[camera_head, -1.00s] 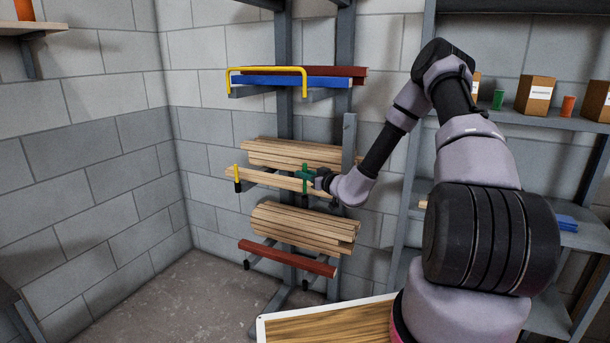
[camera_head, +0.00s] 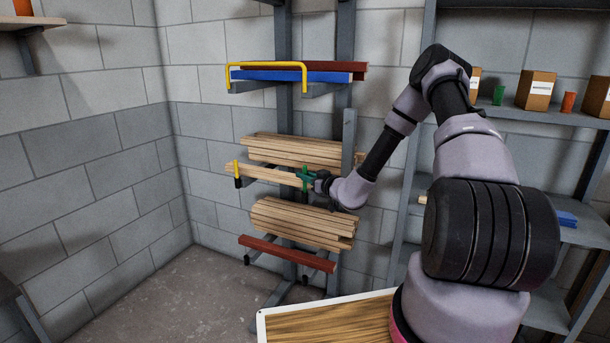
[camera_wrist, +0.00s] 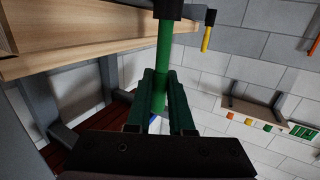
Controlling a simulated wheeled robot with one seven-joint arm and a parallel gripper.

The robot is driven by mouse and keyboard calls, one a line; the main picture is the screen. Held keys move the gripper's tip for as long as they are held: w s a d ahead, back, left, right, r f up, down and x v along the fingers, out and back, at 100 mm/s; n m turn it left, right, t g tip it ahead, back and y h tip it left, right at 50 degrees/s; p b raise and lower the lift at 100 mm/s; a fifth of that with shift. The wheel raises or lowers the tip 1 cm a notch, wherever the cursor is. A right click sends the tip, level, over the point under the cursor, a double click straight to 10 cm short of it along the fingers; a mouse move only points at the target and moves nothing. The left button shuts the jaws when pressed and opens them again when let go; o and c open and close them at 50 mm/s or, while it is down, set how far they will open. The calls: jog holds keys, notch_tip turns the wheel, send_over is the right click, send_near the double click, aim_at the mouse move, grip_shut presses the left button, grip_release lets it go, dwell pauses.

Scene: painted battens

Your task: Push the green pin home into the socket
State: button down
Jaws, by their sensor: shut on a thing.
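The green pin (camera_wrist: 163,48) is held between the dark green fingers of my gripper (camera_wrist: 165,85) in the wrist view. A length of its shaft shows between the fingers and the black socket (camera_wrist: 168,9) at the top edge. The pin lines up with the socket and meets it in the picture; how deep its end sits is hidden. In the head view my gripper (camera_head: 308,178) is at the front of the middle rack arm, and the green pin (camera_head: 304,186) stands roughly upright there, beside the front batten. The socket is hard to make out in that view.
Pale battens (camera_head: 300,150) lie on the rack behind the gripper, with another stack (camera_head: 300,222) below. A yellow pin (camera_head: 236,168) stands in a black socket to the left. A yellow bar (camera_head: 265,69) and a red batten (camera_head: 285,253) are above and below.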

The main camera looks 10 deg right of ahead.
jog(key=shift+f, duration=1.25)
jog(key=c, duration=0.7)
grip_release()
jog(key=shift+s, duration=0.1)
jog(key=v, duration=1)
jog(key=shift+s+d, duration=0.2)
jog(key=shift+s, duration=0.1)
